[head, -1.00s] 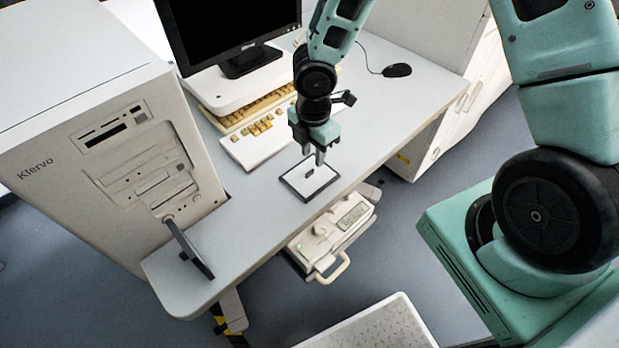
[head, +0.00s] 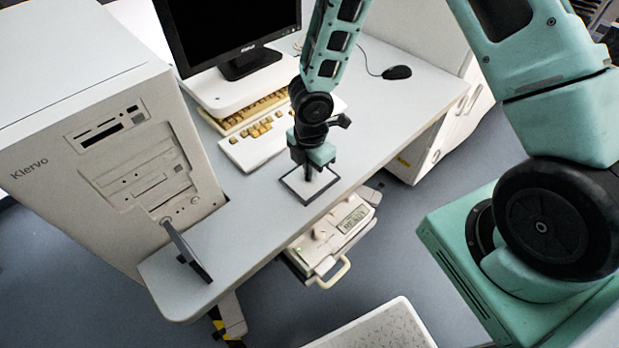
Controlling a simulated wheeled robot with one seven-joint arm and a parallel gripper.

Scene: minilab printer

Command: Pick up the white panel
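The white panel (head: 303,190), a flat square with a dark rim, lies on the desk near its front edge. In the earlier view a small dark piece showed at its middle. My gripper (head: 307,176) points straight down over the panel's middle, its fingertips at or very close to the panel. The fingertips and that dark piece overlap in this view, so I cannot tell whether the fingers are open or shut on it. The panel looks flat on the desk.
A dark thin upright plate (head: 187,250) stands on the desk's left front part. A beige computer tower (head: 150,170) is at left, a keyboard (head: 262,145) and monitor (head: 235,35) behind. A mouse (head: 397,72) lies at right. A beige device (head: 330,240) sits below the desk edge.

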